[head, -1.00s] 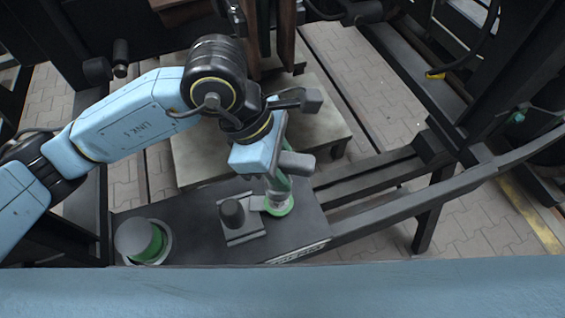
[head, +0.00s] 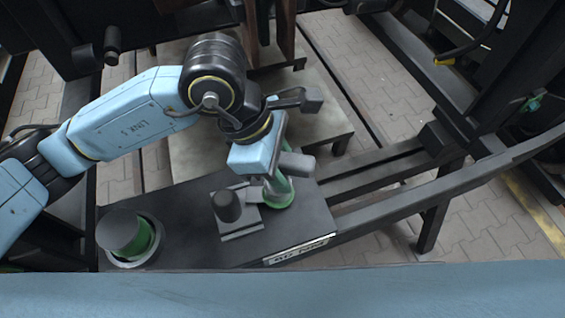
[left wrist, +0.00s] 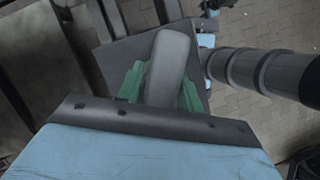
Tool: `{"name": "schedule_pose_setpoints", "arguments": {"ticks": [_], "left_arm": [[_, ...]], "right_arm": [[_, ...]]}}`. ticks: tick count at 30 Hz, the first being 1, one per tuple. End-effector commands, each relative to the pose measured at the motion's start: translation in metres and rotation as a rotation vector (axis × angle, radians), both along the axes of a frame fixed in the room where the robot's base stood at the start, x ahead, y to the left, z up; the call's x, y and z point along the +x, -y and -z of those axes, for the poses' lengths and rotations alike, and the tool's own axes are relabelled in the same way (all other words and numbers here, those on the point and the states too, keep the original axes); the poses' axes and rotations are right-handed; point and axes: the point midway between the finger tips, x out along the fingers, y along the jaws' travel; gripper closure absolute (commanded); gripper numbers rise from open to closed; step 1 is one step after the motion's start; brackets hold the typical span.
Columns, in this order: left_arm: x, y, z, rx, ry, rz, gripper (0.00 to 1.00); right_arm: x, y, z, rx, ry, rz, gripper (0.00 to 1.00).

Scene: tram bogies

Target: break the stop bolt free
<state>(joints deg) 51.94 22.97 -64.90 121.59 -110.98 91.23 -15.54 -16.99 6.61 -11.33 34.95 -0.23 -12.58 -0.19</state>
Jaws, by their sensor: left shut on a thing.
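My left gripper (head: 280,180) comes down over the right part of a dark bench plate (head: 185,255). In the left wrist view its green fingers close on both sides of a grey rounded bar (left wrist: 168,66), which looks like a tool handle. The bar also shows in the head view (head: 298,164), sticking out to the right.
A green cylinder with a grey top (head: 122,232) sits in a round ring at the plate's left end. Dark rails (head: 375,175) run off to the right. A pale low platform (head: 195,150) lies behind the arm. Paved floor (head: 380,90) shows between dark frames.

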Motion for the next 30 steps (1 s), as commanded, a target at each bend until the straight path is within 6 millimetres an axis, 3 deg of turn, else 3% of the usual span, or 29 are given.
{"name": "schedule_pose_setpoints", "arguments": {"ticks": [15,30], "left_arm": [[0.0,0.0,0.003,-0.002,0.003,-0.013,1.0],[0.003,0.001,0.004,-0.002,0.003,-0.336,1.0]], "right_arm": [[0.002,0.011,0.004,-0.014,0.002,-0.006,0.64],[0.005,0.001,0.018,-0.001,0.008,-0.002,0.64]]}}
